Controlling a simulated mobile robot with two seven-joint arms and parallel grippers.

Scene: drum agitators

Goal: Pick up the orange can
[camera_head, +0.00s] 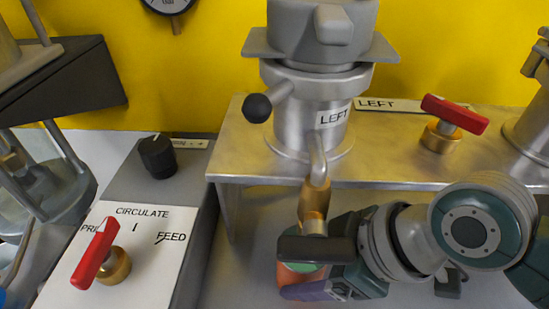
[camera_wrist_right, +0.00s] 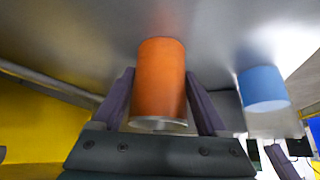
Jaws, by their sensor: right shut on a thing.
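The orange can (camera_wrist_right: 160,78) stands between the two fingers of my right gripper (camera_wrist_right: 160,100) in the right wrist view, and the fingers are shut on its sides. In the head view my right gripper (camera_head: 308,290) is low in the middle. Only part of the orange can (camera_head: 287,278) shows there, with a green top, just below a brass nozzle. My right wrist and hand hide the rest of it. I cannot tell whether the can touches the surface under it. My left gripper is in neither view.
A metal shelf (camera_head: 400,172) carries the drum agitator marked LEFT (camera_head: 300,115) and a red-handled valve (camera_head: 455,115). The nozzle (camera_head: 315,205) hangs over its front edge. A CIRCULATE/FEED panel (camera_head: 140,240) with a red handle is at left. A blue can (camera_wrist_right: 262,88) stands beside the orange one.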

